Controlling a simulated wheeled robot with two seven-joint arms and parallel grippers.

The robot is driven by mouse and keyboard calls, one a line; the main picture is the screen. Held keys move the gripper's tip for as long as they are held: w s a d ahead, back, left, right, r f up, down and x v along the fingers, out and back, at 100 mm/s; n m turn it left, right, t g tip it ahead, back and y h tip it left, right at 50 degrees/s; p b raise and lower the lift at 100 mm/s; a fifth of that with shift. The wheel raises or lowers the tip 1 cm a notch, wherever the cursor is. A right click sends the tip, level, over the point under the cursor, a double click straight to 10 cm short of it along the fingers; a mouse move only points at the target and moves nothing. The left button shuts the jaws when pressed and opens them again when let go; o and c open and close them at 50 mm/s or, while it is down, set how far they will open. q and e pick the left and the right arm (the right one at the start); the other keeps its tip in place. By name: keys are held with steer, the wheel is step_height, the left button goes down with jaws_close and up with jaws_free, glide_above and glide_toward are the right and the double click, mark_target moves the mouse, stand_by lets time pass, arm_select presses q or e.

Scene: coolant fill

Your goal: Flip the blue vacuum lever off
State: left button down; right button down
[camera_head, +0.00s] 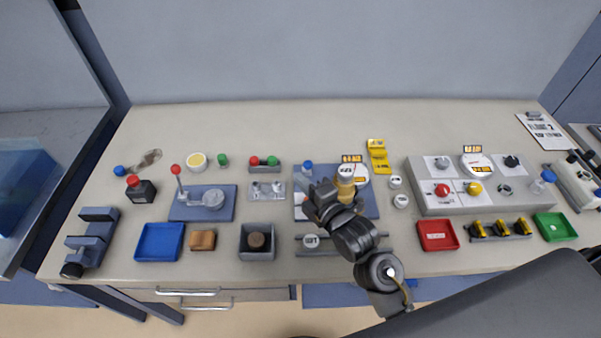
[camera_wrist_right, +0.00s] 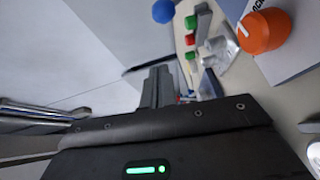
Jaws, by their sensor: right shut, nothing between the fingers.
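A small blue-knobbed lever (camera_head: 307,168) stands at the back left of the blue-grey station plate (camera_head: 369,203) in the head view. Its base is partly hidden by my right gripper, and I cannot tell which position it is in. A blue ball knob also shows at the top of the right wrist view (camera_wrist_right: 163,11); I cannot tell if it is the same lever. My right gripper (camera_head: 322,188) is over the left part of the plate, just in front of the blue knob. In the wrist view its fingers (camera_wrist_right: 158,85) are together and empty. My left gripper is out of view.
A red and green knobbed block (camera_head: 264,163) is to the left. A grey control panel (camera_head: 450,207) is to the right. The bench's back strip is clear.

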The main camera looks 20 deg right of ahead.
steer(key=b+v, duration=0.1)
steer(key=v, duration=0.5)
steer(key=shift+d, duration=0.2)
steer(key=shift+s+f, duration=0.1)
